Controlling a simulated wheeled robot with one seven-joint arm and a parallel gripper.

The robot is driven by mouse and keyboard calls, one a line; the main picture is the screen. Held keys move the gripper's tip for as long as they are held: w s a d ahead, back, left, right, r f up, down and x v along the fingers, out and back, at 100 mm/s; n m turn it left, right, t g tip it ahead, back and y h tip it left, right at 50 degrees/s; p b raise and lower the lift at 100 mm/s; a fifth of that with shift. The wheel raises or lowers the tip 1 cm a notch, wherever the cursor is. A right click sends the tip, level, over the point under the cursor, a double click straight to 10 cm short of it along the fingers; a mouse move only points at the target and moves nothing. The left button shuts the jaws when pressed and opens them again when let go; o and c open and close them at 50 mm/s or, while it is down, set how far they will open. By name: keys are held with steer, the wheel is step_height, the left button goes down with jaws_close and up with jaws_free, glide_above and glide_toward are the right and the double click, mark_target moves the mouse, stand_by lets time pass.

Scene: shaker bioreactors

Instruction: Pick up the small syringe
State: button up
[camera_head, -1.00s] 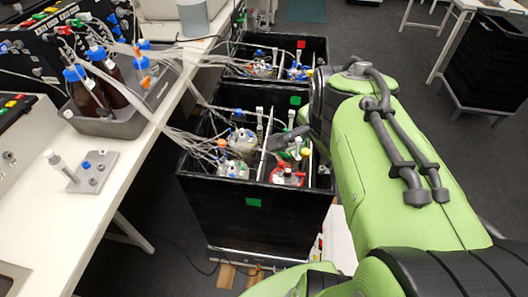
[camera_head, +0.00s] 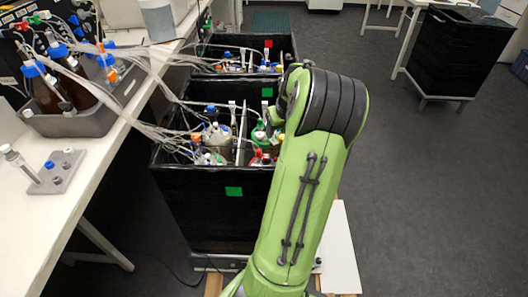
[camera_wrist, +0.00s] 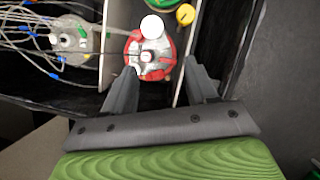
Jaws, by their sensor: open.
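My gripper (camera_wrist: 161,80) is open in the wrist view. Its two grey fingers are apart, above and in front of a red-rimmed vessel (camera_wrist: 136,68), with nothing visibly held between them. A white round cap or plunger top (camera_wrist: 152,25) stands at that vessel's far side; I cannot tell whether it is the small syringe. In the head view, slim upright syringe-like pieces (camera_head: 232,106) rise from the vessels in the middle black box. Another syringe-like tube (camera_head: 20,165) stands tilted in a grey holder (camera_head: 68,178) on the left bench.
The black box (camera_head: 210,205) has tall walls and a white divider (camera_wrist: 186,50) beside my right finger. Tubing bundles (camera_head: 150,88) run from the bench (camera_head: 85,160) into it. A second black box (camera_head: 285,50) stands behind. Open floor (camera_head: 400,170) lies right.

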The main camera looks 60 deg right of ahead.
mark_target(274, 143)
steer(key=b+x, duration=0.4)
steer(key=x, duration=0.8)
steer(key=shift+d, duration=0.1)
steer(key=shift+r, duration=0.2)
steer(key=shift+c, duration=0.7)
jaws_close()
step_height(274, 143, up, 10)
steer(key=p, duration=0.4)
